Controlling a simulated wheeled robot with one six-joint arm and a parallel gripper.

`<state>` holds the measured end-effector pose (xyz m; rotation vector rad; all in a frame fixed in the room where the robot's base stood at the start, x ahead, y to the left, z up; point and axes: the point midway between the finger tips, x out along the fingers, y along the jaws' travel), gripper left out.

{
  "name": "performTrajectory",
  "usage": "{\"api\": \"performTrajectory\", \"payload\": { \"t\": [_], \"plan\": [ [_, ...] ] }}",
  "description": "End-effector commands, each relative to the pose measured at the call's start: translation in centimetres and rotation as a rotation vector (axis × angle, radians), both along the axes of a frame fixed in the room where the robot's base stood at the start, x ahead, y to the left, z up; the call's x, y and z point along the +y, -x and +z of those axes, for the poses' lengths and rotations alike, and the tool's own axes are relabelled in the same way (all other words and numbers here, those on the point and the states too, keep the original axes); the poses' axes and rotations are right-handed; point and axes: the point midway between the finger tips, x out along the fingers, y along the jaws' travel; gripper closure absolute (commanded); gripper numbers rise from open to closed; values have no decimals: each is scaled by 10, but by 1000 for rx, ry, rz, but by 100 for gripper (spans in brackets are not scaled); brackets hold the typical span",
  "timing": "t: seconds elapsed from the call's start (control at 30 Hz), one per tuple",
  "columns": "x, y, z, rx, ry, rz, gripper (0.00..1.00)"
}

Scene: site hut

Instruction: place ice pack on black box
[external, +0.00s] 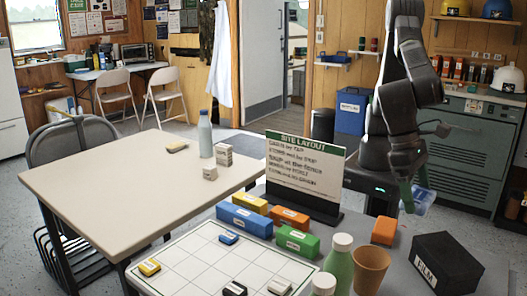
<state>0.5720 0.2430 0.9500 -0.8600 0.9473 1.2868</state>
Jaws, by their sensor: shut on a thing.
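The black box (447,264), with a white label reading "FILM", stands on the grey table at the lower right. My gripper (414,193) hangs at the end of my dark arm, above and behind the black box in the picture, and is apart from it. A pale blue thing (420,203), which looks like the ice pack, shows at the fingertips, and my gripper appears shut on it. The fingers hide part of it, and its full shape is too small to make out.
An orange block (384,231), a brown cup (370,268) and a green bottle (340,262) stand left of the black box. A sign (305,168) stands farther back. A white grid board (210,262) holds several small blocks. Bare grey tabletop shows around the black box.

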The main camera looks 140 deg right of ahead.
Motion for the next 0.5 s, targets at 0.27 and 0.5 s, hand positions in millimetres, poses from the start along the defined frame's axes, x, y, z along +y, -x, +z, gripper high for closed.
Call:
{"api": "performTrajectory", "payload": {
  "t": [0.27,0.5],
  "plan": [
    [32,40,-4,0,1,93,35],
    [32,42,-48,3,3,98,35]
  ]
}}
